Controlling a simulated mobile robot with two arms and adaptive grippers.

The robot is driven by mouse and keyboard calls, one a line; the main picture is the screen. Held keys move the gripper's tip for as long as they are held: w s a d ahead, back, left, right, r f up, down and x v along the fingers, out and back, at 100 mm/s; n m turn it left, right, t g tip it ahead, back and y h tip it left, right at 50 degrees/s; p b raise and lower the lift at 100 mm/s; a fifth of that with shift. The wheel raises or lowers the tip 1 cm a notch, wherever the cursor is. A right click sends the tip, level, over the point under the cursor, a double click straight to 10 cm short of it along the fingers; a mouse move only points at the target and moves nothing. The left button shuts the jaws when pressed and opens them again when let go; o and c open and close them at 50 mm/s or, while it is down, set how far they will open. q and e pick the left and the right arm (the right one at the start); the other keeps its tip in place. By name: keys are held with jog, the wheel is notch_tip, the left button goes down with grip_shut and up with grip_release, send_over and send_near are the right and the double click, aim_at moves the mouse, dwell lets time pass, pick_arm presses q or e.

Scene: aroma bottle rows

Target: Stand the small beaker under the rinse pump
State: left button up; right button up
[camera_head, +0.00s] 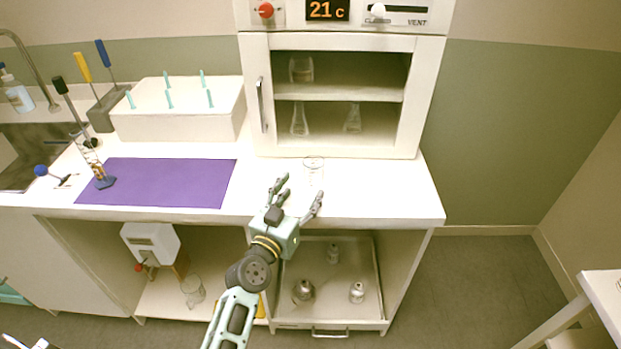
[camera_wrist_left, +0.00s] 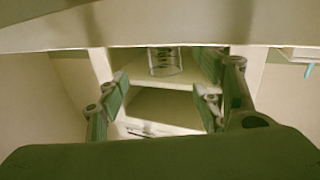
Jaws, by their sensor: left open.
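A clear glass beaker (camera_head: 313,171) stands upright on the white bench in front of the cabinet with glass shelves. It also shows in the left wrist view (camera_wrist_left: 165,63), which looks upside down, with marks on its wall. My left gripper (camera_head: 298,192) is open and empty at the bench's front edge, just short of the beaker and apart from it. In the left wrist view the beaker appears between and beyond the open fingers (camera_wrist_left: 160,97). A pump bottle (camera_head: 17,92) stands by the sink at far left; I cannot tell if it is the rinse pump. My right gripper is out of view.
A purple mat (camera_head: 158,183) lies left, with a glass cylinder (camera_head: 94,158) on its edge. A white box with pegs (camera_head: 180,112) stands behind. A dispenser with a red tap (camera_head: 151,244) and another beaker (camera_head: 193,291) are below the bench. The bench right of the beaker is clear.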

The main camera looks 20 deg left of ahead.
aim_at(310, 174)
pick_arm(q)
jog(key=w, duration=0.3)
jog(key=shift+w+a+r, duration=0.1)
jog(key=shift+w, duration=0.15)
jog(key=w, duration=0.1)
jog(key=w+p, duration=0.1)
jog(key=w, duration=0.1)
jog(key=shift+w+d+r, duration=0.1)
jog(key=shift+w+d, duration=0.05)
jog(key=shift+d, duration=0.05)
jog(key=shift+w, duration=0.4)
jog(key=shift+s, duration=0.1)
jog(key=shift+c, duration=0.8)
jog(key=c, duration=1.2)
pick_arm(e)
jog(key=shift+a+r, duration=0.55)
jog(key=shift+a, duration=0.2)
